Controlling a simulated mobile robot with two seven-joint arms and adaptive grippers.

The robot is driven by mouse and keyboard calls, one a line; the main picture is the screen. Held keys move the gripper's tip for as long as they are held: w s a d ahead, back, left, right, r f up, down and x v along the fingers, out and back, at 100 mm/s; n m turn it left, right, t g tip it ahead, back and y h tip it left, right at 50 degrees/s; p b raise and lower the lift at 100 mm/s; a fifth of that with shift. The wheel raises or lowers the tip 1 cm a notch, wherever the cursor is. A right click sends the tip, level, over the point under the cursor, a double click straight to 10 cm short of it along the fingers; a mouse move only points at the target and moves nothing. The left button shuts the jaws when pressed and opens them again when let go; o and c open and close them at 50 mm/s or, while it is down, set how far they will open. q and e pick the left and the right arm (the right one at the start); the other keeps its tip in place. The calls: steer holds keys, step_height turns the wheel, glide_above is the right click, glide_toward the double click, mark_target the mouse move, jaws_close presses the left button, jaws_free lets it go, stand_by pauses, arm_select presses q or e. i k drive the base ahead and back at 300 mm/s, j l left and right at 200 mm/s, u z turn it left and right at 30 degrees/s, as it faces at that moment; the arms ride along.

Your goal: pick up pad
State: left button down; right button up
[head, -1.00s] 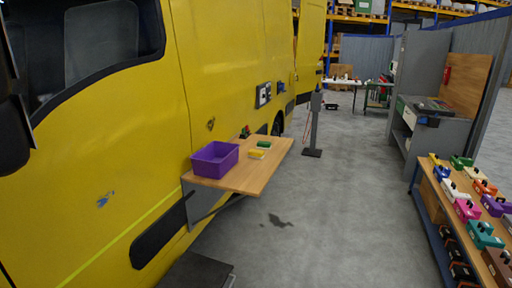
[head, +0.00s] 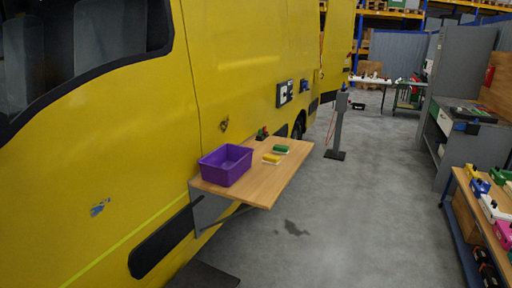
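A small yellow block-like item with a pale base (head: 271,159) and a similar green one (head: 281,150) lie apart on a wooden fold-out shelf (head: 262,187) on the side of the yellow vehicle. Either may be the pad; they are too small to tell. A purple open bin (head: 226,168) stands at the shelf's near left end. A small dark green and red item (head: 262,134) is at the shelf's back edge against the vehicle. Neither of my grippers is in view.
The yellow vehicle (head: 240,60) fills the left side. A grey post (head: 337,130) stands beyond the shelf. A wooden bench (head: 484,218) with several coloured items is at the right. The grey floor between shelf and bench is clear, with a dark stain (head: 290,228).

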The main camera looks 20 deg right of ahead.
mark_target(277, 149)
steer(key=i+l+u, duration=0.15)
steer(key=l, duration=0.2)
steer(key=i+l+u, duration=0.1)
steer(key=l, duration=0.25)
steer(key=i+l+u, duration=0.15)
steer(key=l, duration=0.2)
steer(key=i+l, duration=0.15)
steer(key=l, duration=0.4)
steer(key=i+l+u, duration=0.1)
steer(key=l, duration=0.4)
steer(key=i+l, duration=0.1)
steer(key=l, duration=0.45)
steer(key=i+l, duration=0.1)
steer(key=l, duration=0.45)
steer(key=i+u, duration=0.05)
